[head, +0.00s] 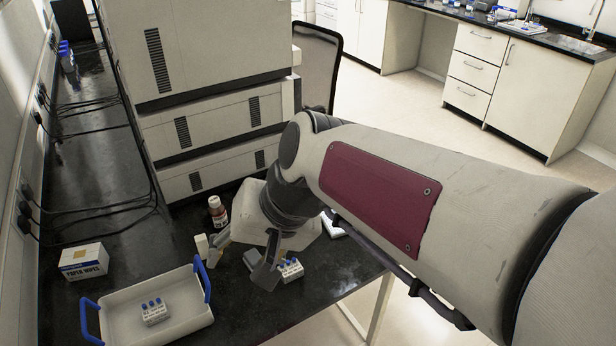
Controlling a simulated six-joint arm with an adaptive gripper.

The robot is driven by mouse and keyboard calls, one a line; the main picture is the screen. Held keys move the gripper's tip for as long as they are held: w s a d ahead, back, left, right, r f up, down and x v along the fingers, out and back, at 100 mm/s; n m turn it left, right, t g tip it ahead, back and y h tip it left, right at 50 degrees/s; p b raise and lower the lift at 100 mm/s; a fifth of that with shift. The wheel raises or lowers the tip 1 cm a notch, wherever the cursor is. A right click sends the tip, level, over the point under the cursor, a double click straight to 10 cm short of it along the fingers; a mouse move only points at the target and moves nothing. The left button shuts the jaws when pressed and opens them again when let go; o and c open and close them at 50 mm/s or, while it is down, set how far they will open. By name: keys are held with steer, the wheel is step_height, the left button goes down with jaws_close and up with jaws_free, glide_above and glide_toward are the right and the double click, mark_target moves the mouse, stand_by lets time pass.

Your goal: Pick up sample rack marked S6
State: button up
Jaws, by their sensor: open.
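A small white sample rack with blue-capped tubes (291,269) stands on the dark bench, right beside my gripper (262,268). Part of this rack is hidden behind a gripper finger, and its marking is too small to read. A second similar rack with blue caps (154,313) sits inside the white tray at the lower left; its label cannot be read clearly either. My gripper points down close to the bench, open. I cannot tell whether its fingers touch the rack beside it.
The white tray with blue handles (190,328) stands at the front left. A paper wipes box (83,262), a brown bottle (217,211) and a small whitish item (202,245) stand nearby. Tall stacked instruments (205,130) rise behind. The bench edge is at the right.

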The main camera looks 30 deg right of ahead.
steer(key=w+d+f+m+t+y, duration=0.15)
steer(key=w+d+m, duration=0.3)
steer(key=w, duration=0.55)
steer(key=w+d+f+m+t+y, duration=0.1)
steer(key=w+d+f+m+t, duration=0.15)
steer(key=w+m, duration=0.55)
steer(key=w+d+f+m+t+y, duration=0.1)
steer(key=w+d+f+m, duration=0.3)
steer(key=w, duration=0.8)
steer(key=w+d+f+m+t+h, duration=0.1)
steer(key=w+d+f+m, duration=0.25)
steer(key=d, duration=0.45)
steer(key=w+d+f+m+t+h, duration=0.25)
steer(key=w+d+f, duration=0.2)
steer(key=d, duration=0.35)
steer(key=d+f+m+h, duration=0.1)
steer(key=d+f+m, duration=0.2)
steer(key=d+f, duration=0.1)
steer(key=d+f+m+h, duration=0.1)
steer(key=d+f+m, duration=0.2)
steer(key=d+f, duration=0.2)
steer(key=d+f+m+h, duration=0.2)
steer(key=d+f+m, duration=0.1)
steer(key=d+f, duration=0.2)
steer(key=shift+s+d, duration=0.4)
steer(key=shift+w, duration=0.15)
steer(key=shift+x, duration=1.15)
steer(key=shift+f, duration=0.1)
